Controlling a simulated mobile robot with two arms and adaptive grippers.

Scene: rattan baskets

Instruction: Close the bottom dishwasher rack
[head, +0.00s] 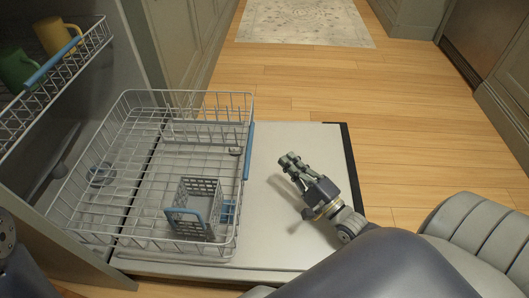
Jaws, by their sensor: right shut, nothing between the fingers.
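The bottom dishwasher rack (130,185) is a white wire basket. It is pulled out over the lowered dishwasher door (290,220), with a blue handle strip (249,150) on its right side. A grey cutlery basket (193,208) sits inside it. My right gripper (287,160) is shut and empty above the door, to the right of the rack and apart from it. My left gripper is not visible; only a dark part of my own shows at the left edge.
The upper rack (60,75) holds a green mug (18,68) and a yellow mug (55,36). Cabinets (185,40) stand behind the dishwasher. The wooden floor (420,130) to the right is clear, with a patterned rug (303,22) at the back.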

